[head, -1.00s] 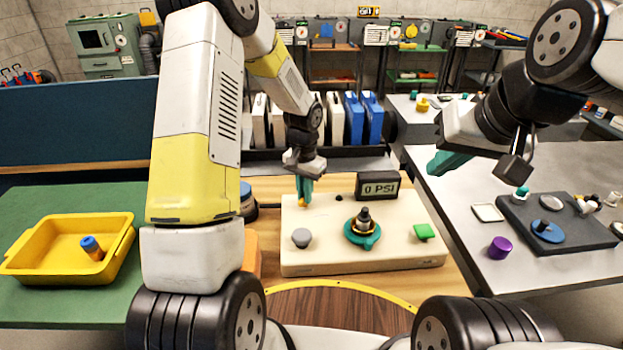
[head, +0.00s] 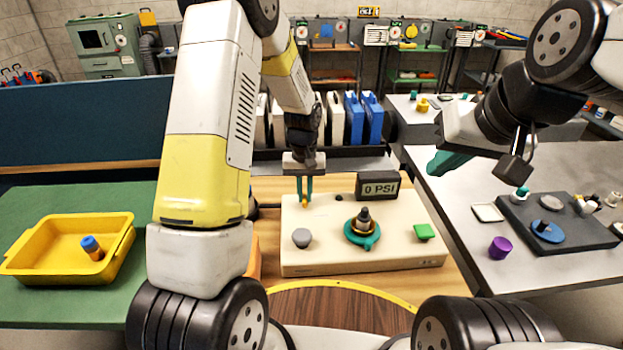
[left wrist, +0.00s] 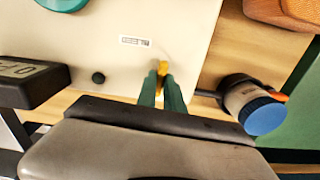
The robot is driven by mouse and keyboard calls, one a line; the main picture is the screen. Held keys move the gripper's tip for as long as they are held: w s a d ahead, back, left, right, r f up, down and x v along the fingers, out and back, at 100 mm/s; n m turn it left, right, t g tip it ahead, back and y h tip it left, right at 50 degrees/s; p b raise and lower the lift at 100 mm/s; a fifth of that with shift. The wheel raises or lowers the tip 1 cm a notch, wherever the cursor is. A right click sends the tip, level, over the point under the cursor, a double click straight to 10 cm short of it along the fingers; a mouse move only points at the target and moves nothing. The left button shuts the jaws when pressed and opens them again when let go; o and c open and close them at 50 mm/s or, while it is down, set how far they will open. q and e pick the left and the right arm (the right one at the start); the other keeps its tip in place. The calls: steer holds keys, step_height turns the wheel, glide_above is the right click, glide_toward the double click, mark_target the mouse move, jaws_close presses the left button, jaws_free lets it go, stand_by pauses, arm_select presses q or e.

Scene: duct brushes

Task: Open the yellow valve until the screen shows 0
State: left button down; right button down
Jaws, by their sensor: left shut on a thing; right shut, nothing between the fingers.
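The yellow valve (head: 304,204) is a small knob at the back left of a cream panel (head: 330,262). It also shows in the left wrist view (left wrist: 162,68). My left gripper (head: 304,192) points down over the valve, its green fingers (left wrist: 162,92) shut on it; the fingers hide part of it. The screen (head: 379,186) at the back right of the panel reads "0 PSI". My right gripper (head: 447,162) is shut and empty, held in the air to the right, away from the panel.
The panel also carries a grey knob (head: 301,238), a teal round fitting (head: 362,238) and a green square knob (head: 424,232). A yellow tray (head: 40,272) stands left. A purple cylinder (head: 500,248) and a dark board (head: 590,236) lie right. A blue-capped canister (left wrist: 262,116) stands near my left gripper.

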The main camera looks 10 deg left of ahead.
mark_target(305, 196)
stand_by(0.3)
arm_select(q)
steer(key=c, duration=1.5)
jaws_free()
steer(key=shift+o, duration=0.2)
steer(key=shift+r, duration=0.1)
step_height(305, 196, up, 6)
steer(key=shift+w+r, duration=0.1)
steer(key=shift+r, duration=0.75)
